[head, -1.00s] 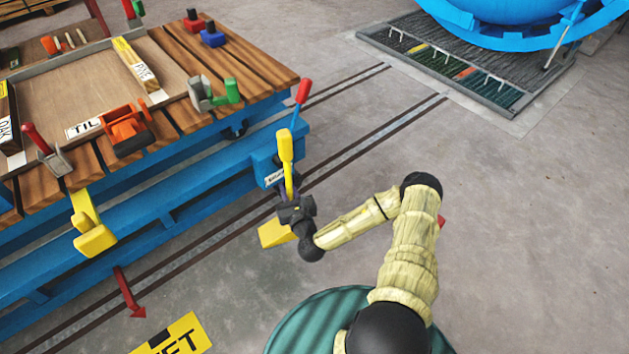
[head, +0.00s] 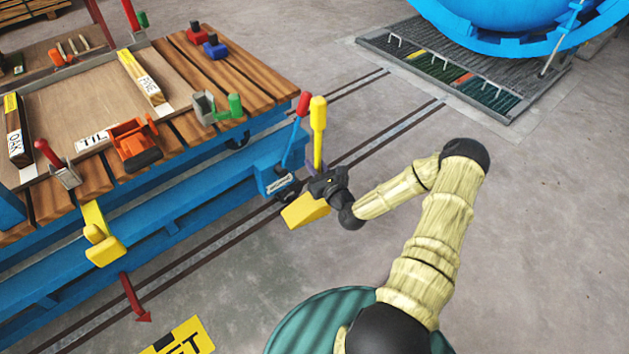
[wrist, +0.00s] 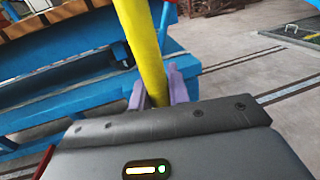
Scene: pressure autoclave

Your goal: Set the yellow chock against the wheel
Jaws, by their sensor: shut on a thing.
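The yellow chock (head: 305,210) is a wedge with a tall yellow handle, low beside the near right corner of the blue trolley (head: 262,170). My gripper (head: 317,170) is shut on the handle. In the wrist view, the purple fingers of my gripper (wrist: 156,90) stand on both sides of the yellow handle (wrist: 142,50). A dark, round wheel-like part (head: 288,188) shows under the trolley corner, just left of my gripper and mostly hidden. I cannot tell whether the wedge touches it or the floor.
A red-tipped lever (head: 303,104) rises close to the left of the handle. Floor rails (head: 395,130) run past the trolley. Another yellow part (head: 102,245) hangs on the trolley's side. The trolley top carries clamps and wood pieces. Open floor (head: 560,230) lies to the right.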

